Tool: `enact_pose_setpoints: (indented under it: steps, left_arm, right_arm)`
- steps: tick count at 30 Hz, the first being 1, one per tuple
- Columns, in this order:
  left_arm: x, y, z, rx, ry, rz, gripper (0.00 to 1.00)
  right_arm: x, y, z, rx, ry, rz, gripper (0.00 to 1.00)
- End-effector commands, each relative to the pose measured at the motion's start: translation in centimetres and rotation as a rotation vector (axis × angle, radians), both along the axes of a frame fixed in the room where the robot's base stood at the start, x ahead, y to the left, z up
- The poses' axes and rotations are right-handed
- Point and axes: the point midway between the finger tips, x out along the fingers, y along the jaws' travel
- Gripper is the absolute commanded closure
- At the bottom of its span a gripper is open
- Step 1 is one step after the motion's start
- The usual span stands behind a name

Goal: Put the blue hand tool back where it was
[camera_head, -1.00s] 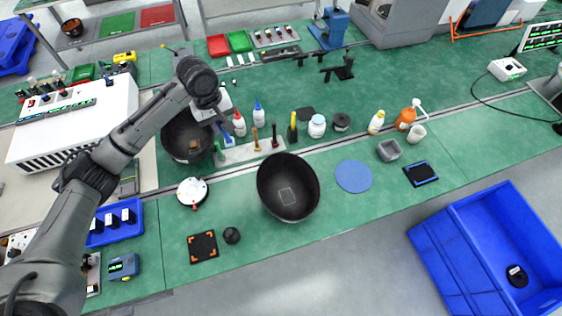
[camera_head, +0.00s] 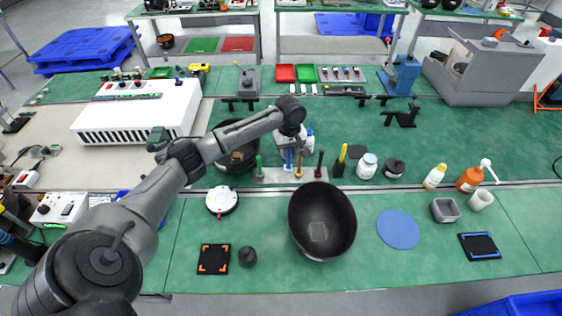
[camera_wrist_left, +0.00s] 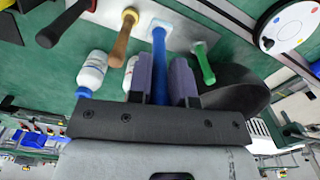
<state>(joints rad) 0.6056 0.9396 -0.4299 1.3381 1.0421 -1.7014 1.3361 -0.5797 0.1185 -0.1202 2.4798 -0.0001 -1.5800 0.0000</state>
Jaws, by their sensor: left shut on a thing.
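The blue hand tool (camera_head: 289,158) stands in the pale tool rack (camera_head: 268,178), between a green-handled tool (camera_head: 259,165) and a wooden-handled tool (camera_head: 298,165). My left gripper (camera_head: 290,148) reaches over from the left and is shut on the blue tool. In the left wrist view the blue tool (camera_wrist_left: 159,62) runs between the two purple finger pads (camera_wrist_left: 163,82). Its far end meets the rack plate (camera_wrist_left: 178,36); whether it is fully seated I cannot tell. The wooden tool (camera_wrist_left: 124,38) and green tool (camera_wrist_left: 203,62) stand close on either side. My right gripper is not in view.
A dark red-handled tool (camera_head: 320,165) and a yellow-and-black tool (camera_head: 340,160) stand to the right. White bottles (camera_wrist_left: 92,72) stand close to the gripper. A large black bowl (camera_head: 323,225) is in front of the rack; another dark bowl (camera_head: 240,160) is behind my arm.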

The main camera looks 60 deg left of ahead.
Motion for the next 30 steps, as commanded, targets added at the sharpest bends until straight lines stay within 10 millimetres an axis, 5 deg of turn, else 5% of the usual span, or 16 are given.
enact_pose_setpoints:
  steps: [9, 30]
  left_arm:
    - [-1.2, 3.9, -2.4, 0.0, 0.0, 0.0, 1.0]
    - [-1.4, 4.2, -6.7, 0.0, -0.001, -0.002, 1.0]
  right_arm:
    - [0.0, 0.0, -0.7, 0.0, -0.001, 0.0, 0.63]
    - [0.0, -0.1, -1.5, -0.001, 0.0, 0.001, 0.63]
